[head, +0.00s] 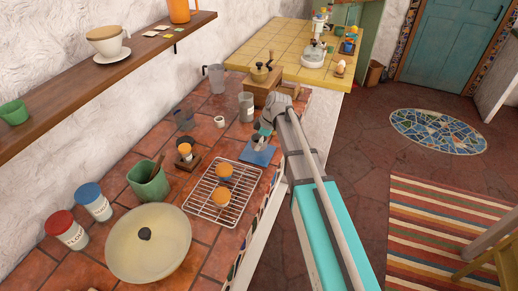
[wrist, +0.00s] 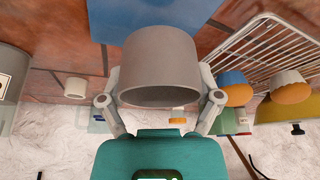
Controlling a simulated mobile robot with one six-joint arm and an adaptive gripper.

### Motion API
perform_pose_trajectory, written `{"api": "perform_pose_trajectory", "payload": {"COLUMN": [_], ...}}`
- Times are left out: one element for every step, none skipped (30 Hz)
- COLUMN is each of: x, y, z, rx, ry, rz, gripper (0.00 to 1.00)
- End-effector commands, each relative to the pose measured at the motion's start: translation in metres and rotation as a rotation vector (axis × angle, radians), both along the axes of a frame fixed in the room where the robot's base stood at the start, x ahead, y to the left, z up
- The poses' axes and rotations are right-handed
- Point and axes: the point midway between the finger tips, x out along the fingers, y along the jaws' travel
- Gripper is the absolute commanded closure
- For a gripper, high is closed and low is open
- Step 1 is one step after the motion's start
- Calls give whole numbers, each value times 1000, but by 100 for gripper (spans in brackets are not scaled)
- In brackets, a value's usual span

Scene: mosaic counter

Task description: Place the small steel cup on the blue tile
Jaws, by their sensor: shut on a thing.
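My gripper (wrist: 160,95) is shut on the small steel cup (wrist: 160,62), a plain grey cup held between the two fingers. The wrist view appears upside down, with the cup's dark opening toward the bottom of the picture, so the cup looks roughly upright. The blue tile (wrist: 150,14) shows past the cup's base. In the head view the blue tile (head: 258,155) lies on the terracotta counter, and my gripper (head: 262,134) is over its far part, partly hiding the cup. I cannot tell whether the cup touches the tile.
A wooden coffee grinder (head: 262,85), a grey metal pitcher (head: 246,107) and a small white cup (head: 220,121) stand behind. A brown stand (head: 187,161) is to the left.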

Motion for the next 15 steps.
{"api": "perform_pose_trajectory", "payload": {"x": [0,1,1,2,3,4,6,7,7,7,6,6,6,6,6], "y": [0,0,1,1,2,3,4,5,6,5,5,5,5,5,5], "z": [-1,-1,-3,-4,-6,-8,-11,-13,-16,-19,-22,-25,-28,-30,-33], "rx": [0,0,0,0,0,0,0,0,0,0,0,0,0,0,0], "ry": [0,0,0,0,0,0,0,0,0,0,0,0,0,0,0], "rz": [0,0,0,0,0,0,0,0,0,0,-1,-1,-1,-1,-1], "gripper": [66,66,66,66,66,66,66,66,66,66,66,66,66,66,66]}}
